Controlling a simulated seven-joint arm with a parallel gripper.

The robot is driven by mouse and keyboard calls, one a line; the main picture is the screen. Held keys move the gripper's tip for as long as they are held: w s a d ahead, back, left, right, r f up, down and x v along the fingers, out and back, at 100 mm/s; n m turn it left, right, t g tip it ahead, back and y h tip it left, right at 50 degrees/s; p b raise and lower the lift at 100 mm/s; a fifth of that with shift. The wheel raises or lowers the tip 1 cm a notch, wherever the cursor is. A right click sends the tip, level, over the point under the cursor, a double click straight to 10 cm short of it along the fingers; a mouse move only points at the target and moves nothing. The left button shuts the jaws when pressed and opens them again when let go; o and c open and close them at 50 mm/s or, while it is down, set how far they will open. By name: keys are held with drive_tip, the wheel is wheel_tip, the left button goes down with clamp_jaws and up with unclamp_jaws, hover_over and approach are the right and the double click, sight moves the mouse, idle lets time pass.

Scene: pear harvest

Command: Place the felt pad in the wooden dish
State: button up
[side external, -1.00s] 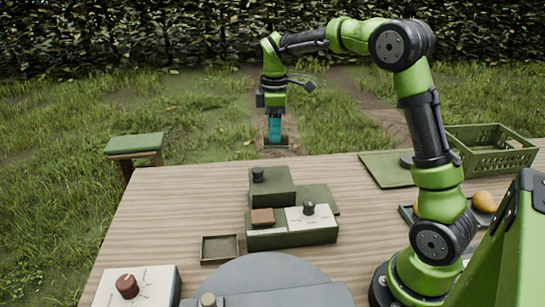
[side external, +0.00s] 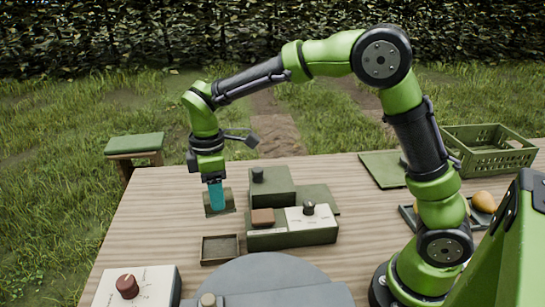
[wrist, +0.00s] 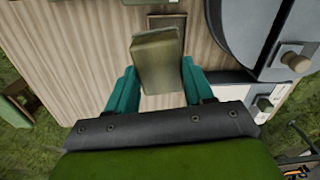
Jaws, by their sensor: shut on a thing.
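My gripper (side external: 217,206) has teal fingers and points down, shut on the olive-green felt pad (side external: 230,203). In the wrist view, the pad (wrist: 157,55) sits between the two fingers of my gripper (wrist: 157,68). The wooden dish (side external: 205,260) is a small, shallow, dark-brimmed square on the table, close in front of the held pad in the side view. No pad or other item shows in it there. In the wrist view, the dish (wrist: 169,21) lies just beyond the pad, which hides part of it.
Right of the dish stands a green box (side external: 290,238) with a brown block and a knob, with a taller green box (side external: 273,187) behind. A white red-knobbed panel (side external: 150,285) and a grey round plate (side external: 275,268) lie nearer. A green crate (side external: 487,158) is far right.

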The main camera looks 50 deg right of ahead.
drive_tip(key=shift+s+a+f, duration=0.2)
drive_tip(key=shift+a, duration=0.3)
drive_tip(key=shift+s+a+f, duration=0.15)
drive_tip(key=shift+a+f, duration=0.05)
drive_tip(key=shift+a, duration=0.25)
drive_tip(key=shift+a+f+m, duration=0.1)
drive_tip(key=shift+f+m, duration=0.1)
drive_tip(key=shift+m, duration=0.2)
drive_tip(key=shift+f+m, duration=0.35)
drive_tip(key=shift+m, duration=0.05)
hover_over(218, 249)
wheel_tip(218, 249, down, 10)
drive_tip(key=shift+r, duration=0.25)
drive_tip(key=shift+f, duration=0.15)
drive_tip(key=o, duration=1.1)
